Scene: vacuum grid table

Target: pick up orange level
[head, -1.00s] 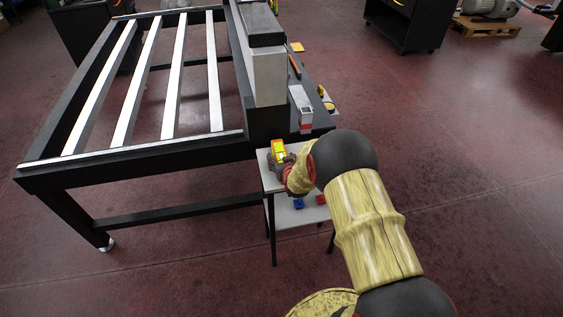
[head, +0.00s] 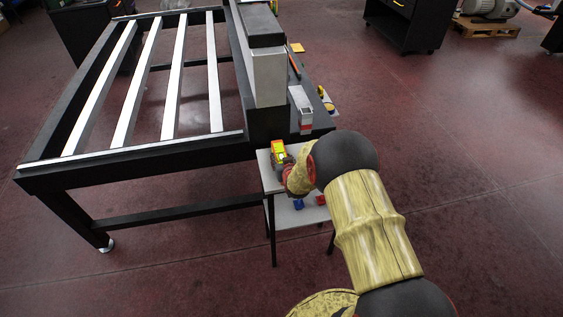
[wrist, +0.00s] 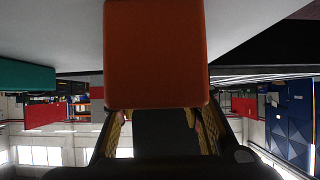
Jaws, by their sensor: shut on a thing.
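The orange level (wrist: 155,55) fills the top centre of the wrist view as a large orange block, with its near end between my fingers. In the head view the level (head: 279,149) is a small yellow-orange piece at the small side table by the big frame. My gripper (wrist: 155,125) is shut on it, one finger at each side. In the head view my gripper (head: 287,166) is partly hidden by my own wrist. I cannot tell whether the level touches the table top.
The small white side table (head: 266,179) has a lower shelf with a blue piece (head: 298,204) and a red piece (head: 320,200). The large black grid table (head: 140,149) stands close on the left. A green object (wrist: 25,76) shows in the wrist view. Floor at right is open.

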